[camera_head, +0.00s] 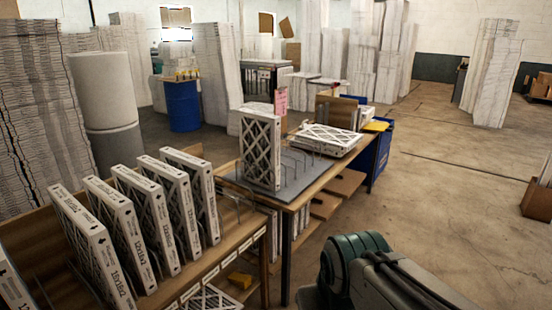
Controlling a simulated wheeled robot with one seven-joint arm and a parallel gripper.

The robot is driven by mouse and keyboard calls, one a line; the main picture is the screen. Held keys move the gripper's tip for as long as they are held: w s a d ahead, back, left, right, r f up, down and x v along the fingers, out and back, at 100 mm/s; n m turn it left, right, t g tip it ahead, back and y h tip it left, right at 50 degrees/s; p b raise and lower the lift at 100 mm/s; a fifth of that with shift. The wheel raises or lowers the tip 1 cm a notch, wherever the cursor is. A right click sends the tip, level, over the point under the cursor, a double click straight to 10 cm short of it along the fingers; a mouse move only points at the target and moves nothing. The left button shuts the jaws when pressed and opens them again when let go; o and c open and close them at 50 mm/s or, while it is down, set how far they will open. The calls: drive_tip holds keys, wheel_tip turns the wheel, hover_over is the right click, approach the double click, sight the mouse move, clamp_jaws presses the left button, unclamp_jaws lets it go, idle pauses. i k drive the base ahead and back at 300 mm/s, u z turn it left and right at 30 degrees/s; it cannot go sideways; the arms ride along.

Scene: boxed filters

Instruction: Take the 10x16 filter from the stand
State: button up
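Several boxed filters with white frames and black lattice faces stand upright in a wooden stand (215,262) at the lower left. They include a front filter (95,245), then others behind it (125,230), (150,215), (178,195) and (200,190). Sizes are printed on their edges, but I cannot read clearly which is 10x16. Another filter at the left edge (15,288) is cut off. One more filter (262,150) stands upright on a grey mat on the table beyond. My arm shows at the lower right, apart from the stand; my gripper is not in view.
The table (312,187) beyond the stand has wire dividers and flat filters (328,138) at its far end. A blue bin (384,150) stands at that end. Tall filter stacks and white rolls (104,90) line the left and back. The floor at right is mostly open.

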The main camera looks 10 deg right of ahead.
sight(260, 133)
drive_tip(key=z, duration=0.55)
drive_tip(key=i, duration=1.75)
drive_tip(key=z, duration=0.15)
